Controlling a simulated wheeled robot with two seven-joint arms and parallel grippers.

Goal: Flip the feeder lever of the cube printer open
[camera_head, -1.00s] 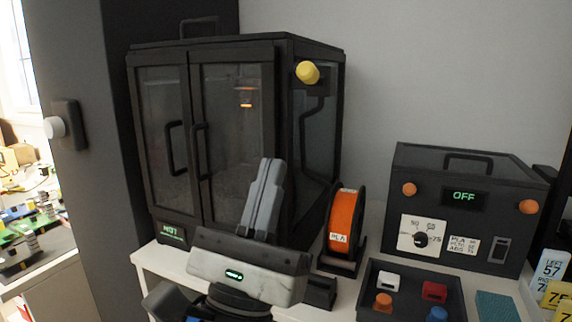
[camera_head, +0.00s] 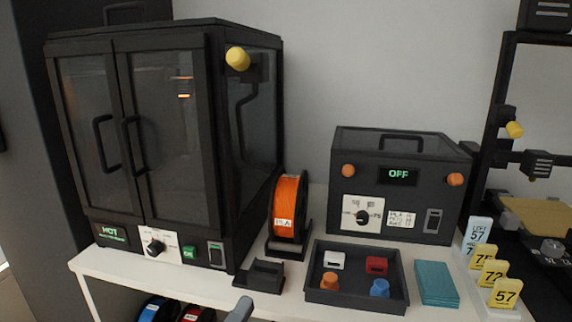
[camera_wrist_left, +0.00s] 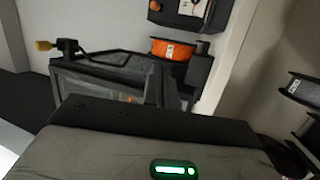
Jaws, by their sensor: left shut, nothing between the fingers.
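The cube printer (camera_head: 150,130) is a black box-shaped cabinet with two glazed front doors, both closed, on the left of the white bench. Its feeder lever (camera_head: 237,59) has a yellow knob and sits high on the right side, by the front corner. The knob also shows at the upper left of the left wrist view (camera_wrist_left: 45,45). My left gripper (camera_head: 240,309) shows only as a grey fingertip at the bottom edge of the head view, low in front of the bench and well below the lever. It is shut and empty. My right gripper is out of view.
An orange filament spool (camera_head: 288,208) stands right of the cabinet. A dark box reading OFF (camera_head: 397,190), a tray (camera_head: 357,295) of coloured parts and number cards (camera_head: 506,292) stand further right. An open-frame printer (camera_head: 492,90) with its own yellow knob is at the far right.

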